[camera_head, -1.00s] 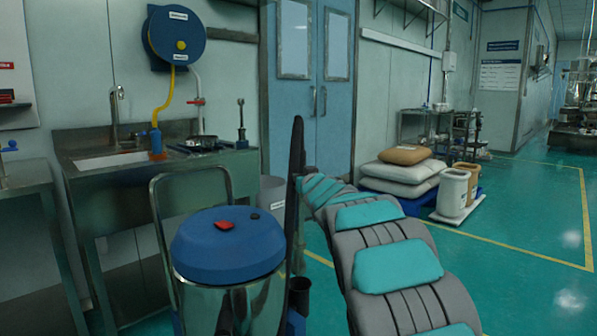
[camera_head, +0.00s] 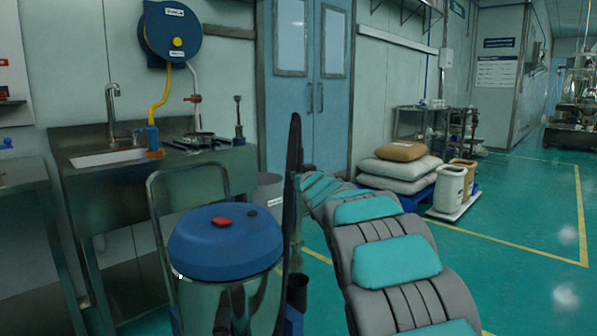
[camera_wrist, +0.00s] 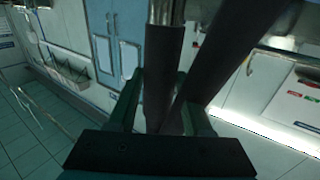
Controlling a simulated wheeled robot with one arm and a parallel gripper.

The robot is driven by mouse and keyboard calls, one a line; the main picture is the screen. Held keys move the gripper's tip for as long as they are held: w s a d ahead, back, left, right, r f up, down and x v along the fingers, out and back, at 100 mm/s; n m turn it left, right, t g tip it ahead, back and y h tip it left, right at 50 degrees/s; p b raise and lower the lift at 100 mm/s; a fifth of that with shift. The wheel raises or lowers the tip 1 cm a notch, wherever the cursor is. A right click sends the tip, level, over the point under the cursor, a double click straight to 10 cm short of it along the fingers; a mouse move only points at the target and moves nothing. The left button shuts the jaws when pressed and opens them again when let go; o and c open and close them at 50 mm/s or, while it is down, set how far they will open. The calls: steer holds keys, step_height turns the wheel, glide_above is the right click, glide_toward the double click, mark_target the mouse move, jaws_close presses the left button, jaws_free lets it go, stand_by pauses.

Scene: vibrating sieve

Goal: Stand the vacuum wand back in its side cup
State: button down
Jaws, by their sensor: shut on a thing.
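The vacuum (camera_head: 228,243) has a blue domed lid on a shiny metal drum and stands at lower middle in the head view. A small dark round cup (camera_head: 297,287) sits on its right side. In the wrist view my gripper (camera_wrist: 160,112) is shut on the wand's dark tube (camera_wrist: 162,75), with bare metal above the grip. A second dark tube crosses at right. The wand's lower end is hidden, so I cannot tell whether it is in the cup.
A metal sink bench (camera_head: 160,165) and blue hose reel (camera_head: 174,32) stand at left. A grey bin (camera_head: 270,188) is behind the vacuum. The green floor (camera_head: 520,225) at right is clear.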

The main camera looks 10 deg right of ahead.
mark_target(298, 217)
steer(key=shift+f, duration=0.35)
stand_by(0.3)
steer(key=shift+f+b, duration=1.05)
steer(key=shift+f, duration=0.05)
steer(key=shift+f+b, duration=1.45)
steer(key=shift+f, duration=0.7)
steer(key=shift+f+b, duration=1.5)
steer(key=shift+f, duration=0.6)
steer(key=shift+f+b, duration=1.1)
steer(key=shift+f, duration=0.85)
